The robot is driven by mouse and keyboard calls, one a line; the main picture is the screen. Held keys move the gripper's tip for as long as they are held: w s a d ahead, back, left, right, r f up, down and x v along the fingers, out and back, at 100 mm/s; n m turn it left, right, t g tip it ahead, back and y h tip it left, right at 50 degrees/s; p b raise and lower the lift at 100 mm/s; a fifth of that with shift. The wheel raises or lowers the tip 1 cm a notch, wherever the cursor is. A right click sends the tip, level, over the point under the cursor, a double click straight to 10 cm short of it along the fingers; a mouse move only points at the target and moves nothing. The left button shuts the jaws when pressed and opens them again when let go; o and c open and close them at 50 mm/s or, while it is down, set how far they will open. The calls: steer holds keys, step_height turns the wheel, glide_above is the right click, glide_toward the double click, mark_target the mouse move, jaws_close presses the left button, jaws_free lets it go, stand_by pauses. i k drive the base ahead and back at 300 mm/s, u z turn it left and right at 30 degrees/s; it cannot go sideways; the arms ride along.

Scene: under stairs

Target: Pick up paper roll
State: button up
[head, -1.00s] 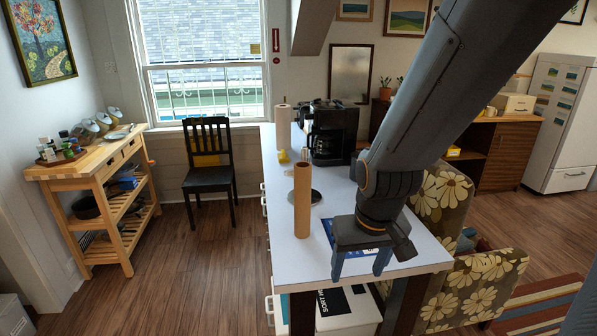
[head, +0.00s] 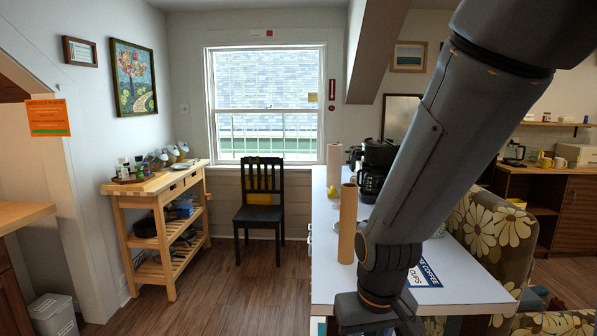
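A tall brown cardboard paper roll (head: 347,225) stands upright near the left edge of the white table. A paler roll (head: 334,168) stands farther back, partly behind it. My gripper (head: 372,316) is at the bottom of the view, nearer to me than the brown roll and slightly right of it. Only the gripper's upper body shows; its fingers are below the frame. No contact with the roll is visible.
On the white table (head: 445,295), a black coffee maker (head: 372,170) stands behind my arm and a blue-and-white printed sheet (head: 424,274) lies at right. A flowered chair (head: 495,235) borders the right side. A black chair (head: 259,205) and wooden cart (head: 160,215) stand left, with open floor between.

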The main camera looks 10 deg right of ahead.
mark_target(335, 151)
steer(key=z, duration=0.4)
steer(key=k, duration=0.15)
steer(key=u, duration=1.25)
steer(key=i, duration=2.05)
steer(key=z, duration=0.3)
steer(key=i, duration=2)
steer(key=z, duration=1.2)
steer(key=i, duration=1.45)
steer(key=z, duration=1.05)
